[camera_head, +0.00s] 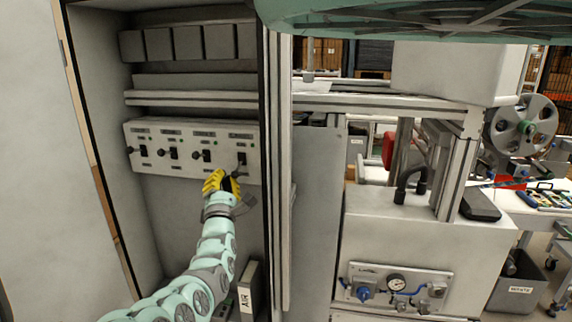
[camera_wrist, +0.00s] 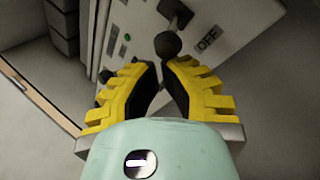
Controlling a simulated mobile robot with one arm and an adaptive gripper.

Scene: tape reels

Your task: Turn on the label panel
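A pale switch panel (camera_head: 190,146) is fixed inside an open grey cabinet in the head view. It carries a row of black levers with small labels too small to read there. My gripper (camera_head: 221,181), with yellow fingers, is just below and left of the rightmost lever (camera_head: 241,159). In the wrist view, my gripper (camera_wrist: 160,68) is open, its fingers apart. A black round lever knob (camera_wrist: 168,45) shows just beyond and between the fingertips; I cannot tell whether they touch it. An OFF label (camera_wrist: 208,39) is right of the knob, and a green light (camera_wrist: 127,37) is to its left.
The cabinet's right frame post (camera_head: 279,190) stands close to the right of my gripper. Grey box modules (camera_head: 188,43) and a rail (camera_head: 190,98) sit above the panel. An AIR-marked box (camera_head: 248,290) is low down. A machine with a gauge panel (camera_head: 396,286) stands outside, right.

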